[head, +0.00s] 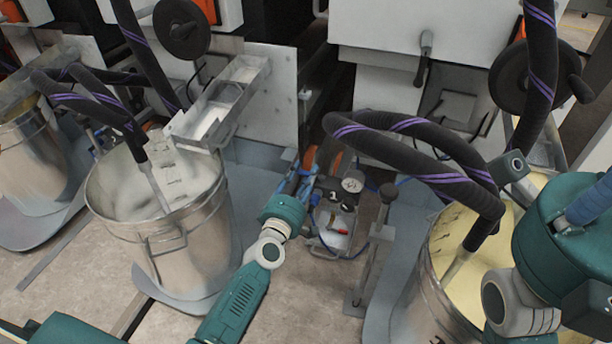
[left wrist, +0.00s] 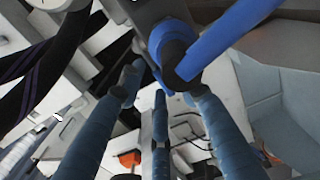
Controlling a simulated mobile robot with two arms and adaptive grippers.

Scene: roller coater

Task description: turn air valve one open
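My left gripper (head: 297,180) reaches in beside the small air unit (head: 336,212), which has round gauges and a red part low on it. I cannot tell for sure which part is air valve one, and the gripper hides some of that area. My right arm stands at the right edge, with a blue part (head: 592,203) of its gripper cut off by the frame.
A steel bucket (head: 205,230) stands left of my left arm, and a bucket with pale yellow contents (head: 440,262) stands on the right. Dark hoses with purple stripes (head: 420,165) arch over the right side. An upright metal stand (head: 375,240) is close right of the air unit.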

